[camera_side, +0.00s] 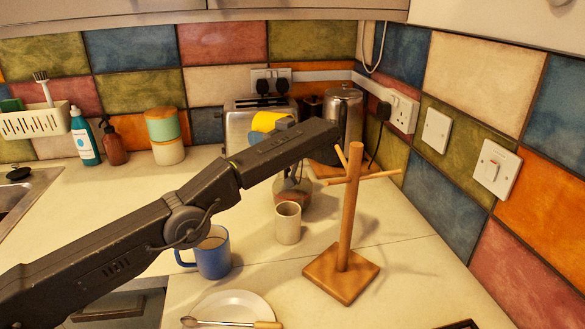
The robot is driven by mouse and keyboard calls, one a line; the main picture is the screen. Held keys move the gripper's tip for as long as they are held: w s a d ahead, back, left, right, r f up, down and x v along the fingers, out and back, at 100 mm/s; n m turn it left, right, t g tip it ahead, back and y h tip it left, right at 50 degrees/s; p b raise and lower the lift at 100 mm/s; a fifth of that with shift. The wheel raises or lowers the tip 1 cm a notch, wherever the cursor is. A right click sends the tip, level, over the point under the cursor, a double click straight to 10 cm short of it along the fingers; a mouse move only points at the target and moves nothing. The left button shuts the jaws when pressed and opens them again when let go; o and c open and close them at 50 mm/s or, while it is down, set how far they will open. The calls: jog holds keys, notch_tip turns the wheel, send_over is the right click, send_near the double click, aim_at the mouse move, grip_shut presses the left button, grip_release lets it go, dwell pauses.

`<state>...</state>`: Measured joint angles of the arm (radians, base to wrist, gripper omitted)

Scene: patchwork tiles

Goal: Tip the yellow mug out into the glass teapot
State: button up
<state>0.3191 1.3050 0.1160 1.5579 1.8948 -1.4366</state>
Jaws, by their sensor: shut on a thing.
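The yellow mug (265,121) is up in the air at the end of my arm, tilted, in front of the toaster. My gripper (285,124) is shut on it; the fingers are mostly hidden by my arm and the mug. The glass teapot (292,194) stands on the counter below the mug, partly hidden behind my arm. It has a reddish-brown lower part. I cannot tell whether anything is coming out of the mug.
A cream cup (288,223) stands just in front of the teapot, and a blue mug (213,252) stands left of it. A wooden mug tree (345,250) rises at the right. A plate (232,309) with a spoon lies in front. The toaster (245,120) and metal kettle (343,122) stand behind.

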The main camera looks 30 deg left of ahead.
jog(key=shift+r, duration=0.1)
dwell(0.4)
jog(key=a+f+h, duration=0.2)
jog(key=f+h, duration=0.2)
jog(key=a+f+h+p, duration=0.1)
jog(key=f+h, duration=0.2)
jog(key=h, duration=0.1)
jog(key=a+f+h, duration=0.2)
jog(key=f+h, duration=0.2)
jog(key=h, duration=0.1)
jog(key=shift+s+a+f+p, duration=0.1)
jog(key=shift+a+f+p, duration=0.2)
jog(key=shift+a+f+h, duration=0.4)
jog(key=shift+a+h, duration=0.25)
jog(key=shift+h, duration=0.45)
jog(key=shift+a+f+h, duration=0.35)
jog(key=shift+a+h, duration=0.25)
jog(key=shift+h, duration=0.5)
